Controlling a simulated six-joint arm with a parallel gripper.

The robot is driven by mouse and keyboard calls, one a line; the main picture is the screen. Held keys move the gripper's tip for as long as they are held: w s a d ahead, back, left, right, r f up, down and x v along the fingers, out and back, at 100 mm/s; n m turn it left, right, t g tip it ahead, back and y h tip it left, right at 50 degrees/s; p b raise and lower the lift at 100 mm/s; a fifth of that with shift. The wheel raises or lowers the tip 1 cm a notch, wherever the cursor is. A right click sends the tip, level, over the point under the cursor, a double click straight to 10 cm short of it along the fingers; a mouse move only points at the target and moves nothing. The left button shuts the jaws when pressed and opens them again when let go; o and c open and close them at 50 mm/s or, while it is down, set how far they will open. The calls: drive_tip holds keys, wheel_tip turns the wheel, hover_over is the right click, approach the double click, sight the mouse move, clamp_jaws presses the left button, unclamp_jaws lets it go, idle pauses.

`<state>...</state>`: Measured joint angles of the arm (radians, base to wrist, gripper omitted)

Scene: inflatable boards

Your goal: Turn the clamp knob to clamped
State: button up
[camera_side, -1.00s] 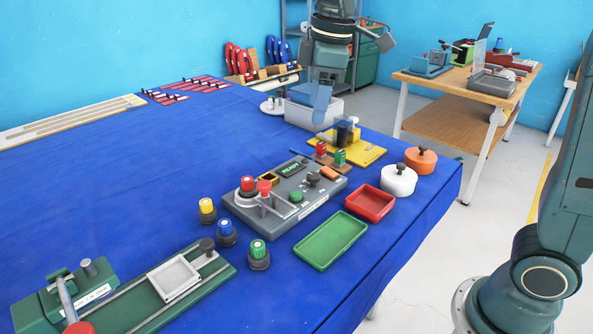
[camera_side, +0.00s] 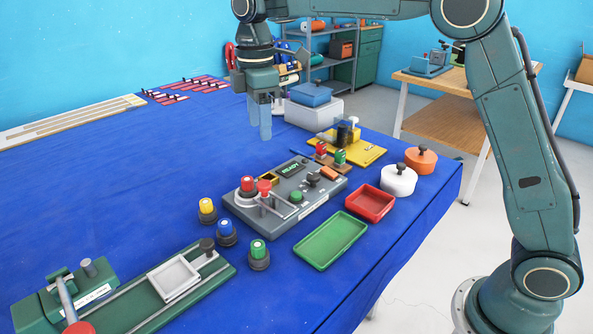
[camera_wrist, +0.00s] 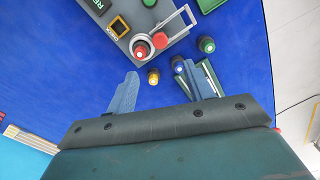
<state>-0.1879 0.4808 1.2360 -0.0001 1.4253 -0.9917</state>
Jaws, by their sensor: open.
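My gripper (camera_side: 259,120) hangs above the blue table, behind the grey READY station (camera_side: 285,207); its two blue fingers are apart and empty in the wrist view (camera_wrist: 160,78). The station carries a red-topped knob (camera_side: 247,184), a red lever ball (camera_side: 264,186), a green button (camera_side: 296,196) and a dark knob (camera_side: 313,178). A green fixture (camera_side: 130,318) at the front left has a dark knob (camera_side: 207,245) and a red-ended lever (camera_side: 78,328). No readable label shows which knob is the clamp knob. My gripper touches none of them.
Loose yellow (camera_side: 207,208), blue (camera_side: 227,231) and green (camera_side: 258,252) capped knobs stand left of the station. Green (camera_side: 330,240) and red (camera_side: 370,203) trays, white (camera_side: 398,181) and orange (camera_side: 421,160) pots lie right. A yellow fixture (camera_side: 364,153) stands behind. The left table middle is clear.

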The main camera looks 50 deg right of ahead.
sight(264, 183)
wheel_tip(264, 183, down, 14)
drive_tip(key=shift+r, duration=0.15)
idle(0.7)
drive_tip(key=c, duration=1)
drive_tip(key=shift+o, duration=0.2)
drive_tip(key=shift+m, duration=0.5)
drive_tip(key=m, duration=0.7)
drive_tip(key=shift+r+m, duration=0.1)
drive_tip(key=shift+m, duration=0.3)
drive_tip(key=m, duration=0.4)
drive_tip(key=shift+m, duration=0.3)
drive_tip(key=m, duration=0.4)
drive_tip(key=shift+m, duration=0.4)
